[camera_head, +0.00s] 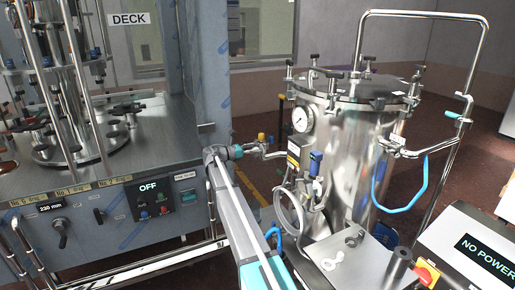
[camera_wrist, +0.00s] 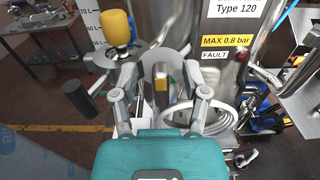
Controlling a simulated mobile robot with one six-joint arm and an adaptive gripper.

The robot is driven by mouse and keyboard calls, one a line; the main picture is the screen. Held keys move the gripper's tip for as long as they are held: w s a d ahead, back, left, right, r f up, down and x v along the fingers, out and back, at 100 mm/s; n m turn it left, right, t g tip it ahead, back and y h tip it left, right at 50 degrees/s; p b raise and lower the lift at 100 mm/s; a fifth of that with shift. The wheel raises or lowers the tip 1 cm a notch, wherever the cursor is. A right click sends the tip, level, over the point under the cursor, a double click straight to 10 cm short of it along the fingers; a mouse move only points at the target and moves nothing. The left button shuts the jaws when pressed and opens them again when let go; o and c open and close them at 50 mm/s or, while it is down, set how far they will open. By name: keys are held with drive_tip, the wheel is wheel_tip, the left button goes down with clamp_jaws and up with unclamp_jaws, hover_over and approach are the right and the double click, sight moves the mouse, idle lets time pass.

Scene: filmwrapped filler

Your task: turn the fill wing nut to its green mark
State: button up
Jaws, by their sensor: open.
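My gripper (camera_wrist: 161,78) is open, its two grey fingers apart in the wrist view. A grey upright part with a small yellow patch (camera_wrist: 163,72) shows between the fingers. It may be the fill wing nut, but I cannot tell for sure; contact with the fingers is not clear.
A black handle (camera_wrist: 78,98) sticks out left of my fingers. A pressure gauge (camera_head: 300,119) and a blue valve handle (camera_head: 315,160) are on the tank's near side. A coiled clear hose (camera_wrist: 222,115) lies right of the fingers. The filler machine (camera_head: 110,215) stands at left.

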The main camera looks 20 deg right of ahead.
drive_tip(key=shift+d, duration=0.8)
clamp_jaws()
drive_tip(key=shift+d+r, duration=0.1)
drive_tip(key=shift+d, duration=0.05)
